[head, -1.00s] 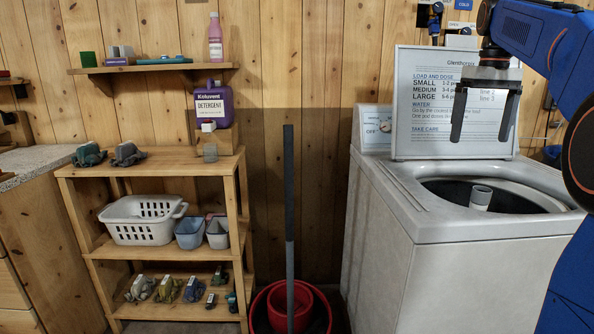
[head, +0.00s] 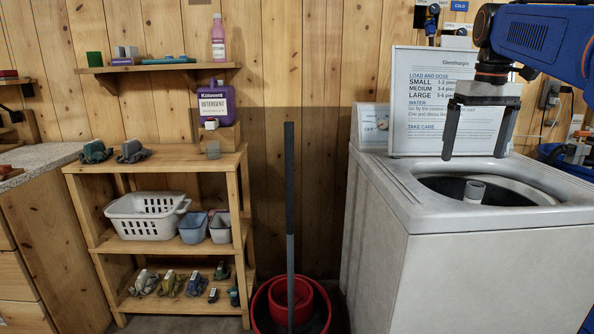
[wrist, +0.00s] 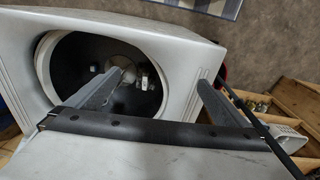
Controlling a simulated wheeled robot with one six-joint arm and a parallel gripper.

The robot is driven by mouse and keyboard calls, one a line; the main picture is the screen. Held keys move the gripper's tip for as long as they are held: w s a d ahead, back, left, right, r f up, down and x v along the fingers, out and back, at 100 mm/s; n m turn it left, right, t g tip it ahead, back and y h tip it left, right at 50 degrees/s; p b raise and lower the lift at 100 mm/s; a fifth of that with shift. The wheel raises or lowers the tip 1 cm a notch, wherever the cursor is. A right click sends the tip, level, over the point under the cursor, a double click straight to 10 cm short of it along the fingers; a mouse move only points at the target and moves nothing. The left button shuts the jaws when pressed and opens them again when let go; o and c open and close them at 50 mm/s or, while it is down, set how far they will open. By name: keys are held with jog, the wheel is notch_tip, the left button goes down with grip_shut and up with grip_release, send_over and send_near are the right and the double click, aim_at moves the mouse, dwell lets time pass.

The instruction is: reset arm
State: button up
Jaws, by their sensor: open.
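My gripper (head: 477,150) is open and empty, its two dark fingers pointing down in front of the raised lid of the washing machine (head: 480,270). It hangs above the back of the machine's round opening. In the wrist view my gripper's fingers (wrist: 160,95) are spread apart with nothing between them. Beyond them the washing machine (wrist: 125,22) shows its dark open tub (wrist: 80,75), with the pale agitator inside. The tub also shows in the head view, with the agitator (head: 474,192) upright in it.
A wooden shelf unit (head: 160,170) holds a white basket (head: 146,216), small bins and folded cloths. A purple detergent jug (head: 216,103) stands on top. A grey pole (head: 290,200) rises from a red bucket (head: 312,302) between shelf and machine. The lid (head: 400,120) stands upright behind the tub.

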jog(key=s+a+f+t, duration=0.1)
jog(key=s+a+f, duration=0.3)
jog(key=s+f, duration=0.4)
jog(key=s+a+f+t, duration=0.1)
jog(key=s+a+f, duration=0.3)
jog(key=s+f, duration=0.5)
jog(key=s+a+f+t, duration=0.2)
jog(key=s+f, duration=0.6)
jog(key=f, duration=0.5)
jog(key=shift+s+a+f+m, duration=0.15)
jog(key=shift+s+a+m, duration=0.25)
jog(key=shift+a, duration=0.5)
